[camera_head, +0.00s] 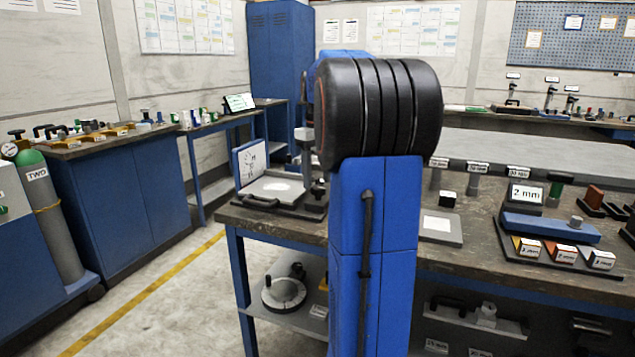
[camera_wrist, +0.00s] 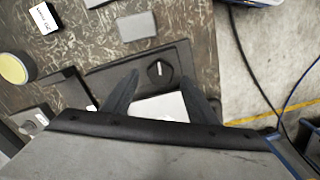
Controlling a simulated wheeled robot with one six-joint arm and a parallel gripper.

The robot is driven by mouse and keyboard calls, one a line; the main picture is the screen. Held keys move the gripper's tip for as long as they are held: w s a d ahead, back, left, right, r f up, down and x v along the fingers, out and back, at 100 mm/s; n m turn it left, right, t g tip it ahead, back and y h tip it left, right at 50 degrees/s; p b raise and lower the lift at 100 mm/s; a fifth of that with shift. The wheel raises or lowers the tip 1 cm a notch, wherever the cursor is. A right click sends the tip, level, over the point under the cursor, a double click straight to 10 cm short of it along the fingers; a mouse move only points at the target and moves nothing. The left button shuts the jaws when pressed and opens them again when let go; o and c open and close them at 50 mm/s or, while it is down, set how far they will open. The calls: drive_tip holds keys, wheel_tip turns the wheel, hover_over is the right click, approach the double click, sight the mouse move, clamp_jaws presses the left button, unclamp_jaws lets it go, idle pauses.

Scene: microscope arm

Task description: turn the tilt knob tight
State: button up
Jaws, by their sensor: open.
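In the wrist view a round black knob (camera_wrist: 160,71) with a white line across it sits on a dark flat base (camera_wrist: 105,82). I take it for the tilt knob. My gripper (camera_wrist: 158,76) is open, with one dark finger on each side of the knob in the picture. No contact shows, and the height of the fingertips above the knob cannot be told. A white surface (camera_wrist: 160,105) shows between the fingers. In the head view my own arm hides the gripper, and a dark stand (camera_head: 308,208) partly shows beside it on the bench.
In the wrist view a grey block (camera_wrist: 137,26), a labelled block (camera_wrist: 43,18) and a yellow-topped round thing (camera_wrist: 14,67) lie nearby. The bench edge and open floor (camera_wrist: 255,75) are to the right. In the head view a 2 mm sign (camera_head: 525,195) stands at right.

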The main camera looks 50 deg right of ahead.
drive_tip(key=shift+f, duration=0.95)
drive_tip(key=c, duration=1.1)
drive_tip(key=shift+o, duration=0.2)
